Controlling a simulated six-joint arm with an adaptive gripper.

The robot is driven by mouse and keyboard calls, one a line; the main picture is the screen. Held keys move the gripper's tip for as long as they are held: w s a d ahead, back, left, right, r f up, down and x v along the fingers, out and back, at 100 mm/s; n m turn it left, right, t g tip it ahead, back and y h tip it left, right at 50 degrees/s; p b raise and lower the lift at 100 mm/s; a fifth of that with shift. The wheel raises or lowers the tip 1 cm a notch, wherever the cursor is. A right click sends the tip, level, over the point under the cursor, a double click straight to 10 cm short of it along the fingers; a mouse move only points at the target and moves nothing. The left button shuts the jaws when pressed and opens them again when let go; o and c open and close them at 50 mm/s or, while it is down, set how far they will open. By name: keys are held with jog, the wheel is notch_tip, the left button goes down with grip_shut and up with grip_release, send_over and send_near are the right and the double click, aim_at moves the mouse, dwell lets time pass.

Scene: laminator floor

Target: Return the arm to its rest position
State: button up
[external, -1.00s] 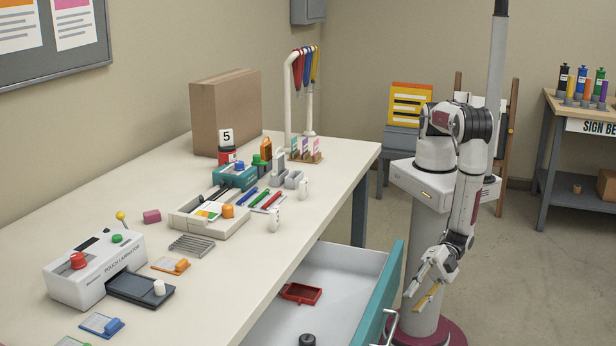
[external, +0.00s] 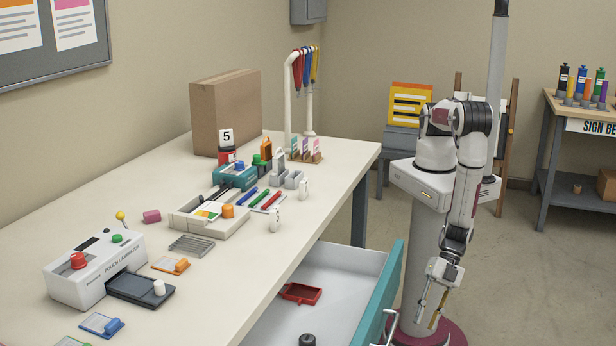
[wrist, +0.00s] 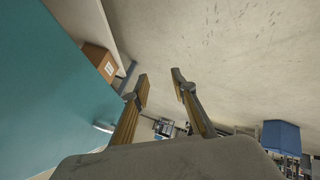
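My gripper (external: 430,315) hangs low and points down, in front of my own pedestal and to the right of the open drawer's teal front. In the wrist view my gripper (wrist: 162,88) shows two yellow-padded fingers spread apart with nothing between them. My arm is folded downward from the shoulder, off to the right of the table.
The open drawer (external: 338,262) holds a red tray (external: 300,293) and a dark round object (external: 307,340); its teal front (external: 385,300) is close left of my gripper. The white table (external: 120,203) carries a laminator (external: 95,268).

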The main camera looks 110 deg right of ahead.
jog(key=s+d+r+m+h, duration=0.1)
jog(key=s+d+r+m, duration=0.2)
jog(key=d+r, duration=1.1)
jog(key=s+d+r+m+g+h, duration=0.1)
jog(key=s+d+r+m, duration=0.3)
jog(key=d+r, duration=1.1)
jog(key=s+d+r+m+h, duration=0.2)
jog(key=d+r+m, duration=0.5)
jog(key=d+r, duration=0.7)
notch_tip(320, 180, up, 6)
jog(key=shift+s+d+f+g, duration=0.25)
jog(key=shift+s+d+g, duration=0.15)
jog(key=shift+s, duration=0.4)
